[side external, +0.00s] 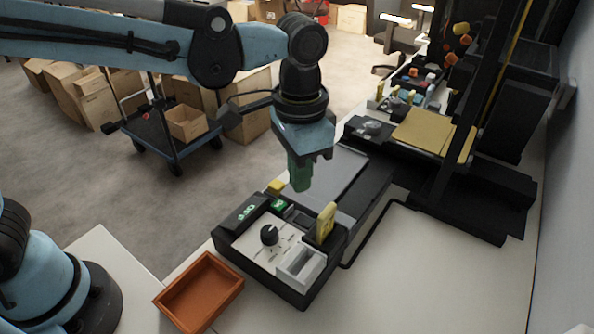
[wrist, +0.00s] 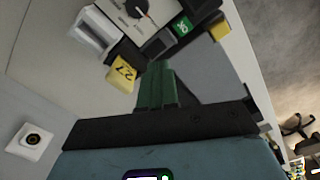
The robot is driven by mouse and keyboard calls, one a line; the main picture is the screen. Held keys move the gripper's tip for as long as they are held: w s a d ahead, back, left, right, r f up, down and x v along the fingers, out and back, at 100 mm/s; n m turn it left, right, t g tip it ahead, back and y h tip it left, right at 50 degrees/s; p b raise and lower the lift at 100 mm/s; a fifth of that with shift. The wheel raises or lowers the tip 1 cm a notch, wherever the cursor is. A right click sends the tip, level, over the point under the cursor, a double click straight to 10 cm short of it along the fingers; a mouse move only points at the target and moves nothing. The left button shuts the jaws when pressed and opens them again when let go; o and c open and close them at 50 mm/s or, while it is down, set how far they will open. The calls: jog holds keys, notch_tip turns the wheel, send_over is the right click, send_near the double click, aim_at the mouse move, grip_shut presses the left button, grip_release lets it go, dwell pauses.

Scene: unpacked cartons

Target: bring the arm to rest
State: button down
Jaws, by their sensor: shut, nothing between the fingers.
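My gripper (side external: 300,176) has green fingers and hangs pointing down above the near part of the black-framed machine (side external: 228,243) in the side external view. The green fingers also show in the wrist view (wrist: 157,86), pressed together with nothing between them. They are apart from the machine's top. The machine carries a black knob (side external: 269,235), a green button (side external: 278,204), an upright yellow tag (side external: 326,222) and a white open box (side external: 300,267). In the wrist view the yellow tag (wrist: 122,73) lies just left of the fingers, with the knob panel beyond.
An empty orange-brown tray (side external: 199,291) sits on the table left of the machine. A tall black frame (side external: 470,130) stands at the right. A cart with a carton (side external: 187,122) and several cartons stand on the floor behind. The white tabletop (side external: 440,285) at front right is clear.

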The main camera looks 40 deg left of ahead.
jog(key=s+a+n+t, duration=0.2)
jog(key=a+n+t, duration=0.1)
jog(key=a, duration=0.7)
jog(key=s+a+n+t, duration=0.3)
jog(key=a+t, duration=0.1)
jog(key=a, duration=0.6)
jog(key=shift+a, duration=0.15)
